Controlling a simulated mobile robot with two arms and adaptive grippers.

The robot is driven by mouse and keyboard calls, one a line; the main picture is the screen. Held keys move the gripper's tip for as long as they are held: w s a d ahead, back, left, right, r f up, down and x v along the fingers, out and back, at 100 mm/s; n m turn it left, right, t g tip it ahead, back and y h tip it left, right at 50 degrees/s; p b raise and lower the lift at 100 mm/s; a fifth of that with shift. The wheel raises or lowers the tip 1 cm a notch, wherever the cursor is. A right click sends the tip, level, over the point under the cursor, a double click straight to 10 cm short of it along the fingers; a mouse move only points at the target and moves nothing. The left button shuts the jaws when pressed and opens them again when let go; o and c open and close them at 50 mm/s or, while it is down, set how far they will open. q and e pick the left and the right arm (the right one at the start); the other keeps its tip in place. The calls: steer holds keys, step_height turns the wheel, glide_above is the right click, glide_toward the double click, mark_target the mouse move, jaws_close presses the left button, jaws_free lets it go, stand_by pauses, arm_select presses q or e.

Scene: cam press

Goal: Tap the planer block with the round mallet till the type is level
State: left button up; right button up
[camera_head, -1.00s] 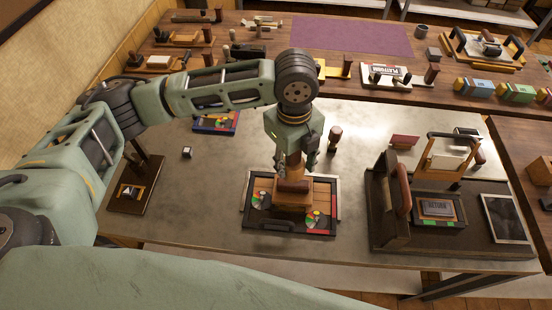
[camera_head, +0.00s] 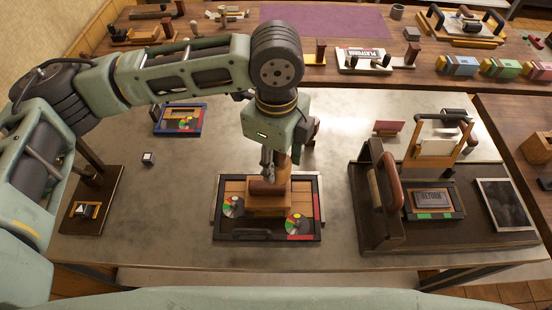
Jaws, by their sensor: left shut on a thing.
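The tan wooden planer block (camera_head: 266,207), with a dark brown rounded piece across its top, sits flat on the type in a dark frame (camera_head: 270,237) at the table's middle. My left gripper (camera_head: 268,166) points down right above the block and is shut on a tan upright wooden part, seemingly the block's grip. The fingers partly hide this part. A dark brown upright piece (camera_head: 314,130) shows partly behind the gripper; it may be the round mallet, but I cannot tell. Whether the type is level is too small to tell. My right gripper is not in view.
A dark press (camera_head: 375,240) with a "RETURN" plate stands to the right. A blue-edged tray (camera_head: 180,120), a small cube (camera_head: 148,159) and a dark stand (camera_head: 92,215) are to the left. The grey table (camera_head: 180,200) is bare between them.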

arm_select(q)
steer(key=shift+f, duration=0.25)
step_height(320, 180, down, 4)
steer(key=shift+s+b, duration=0.1)
steer(key=shift+b, duration=0.7)
steer(key=shift+f, duration=0.4)
steer(key=shift+r, duration=0.2)
step_height(320, 180, up, 5)
steer(key=p, duration=0.6)
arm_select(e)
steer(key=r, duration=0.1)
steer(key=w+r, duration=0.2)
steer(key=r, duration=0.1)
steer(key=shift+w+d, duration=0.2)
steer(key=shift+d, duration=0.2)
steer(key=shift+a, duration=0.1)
arm_select(q)
steer(key=shift+a, duration=0.15)
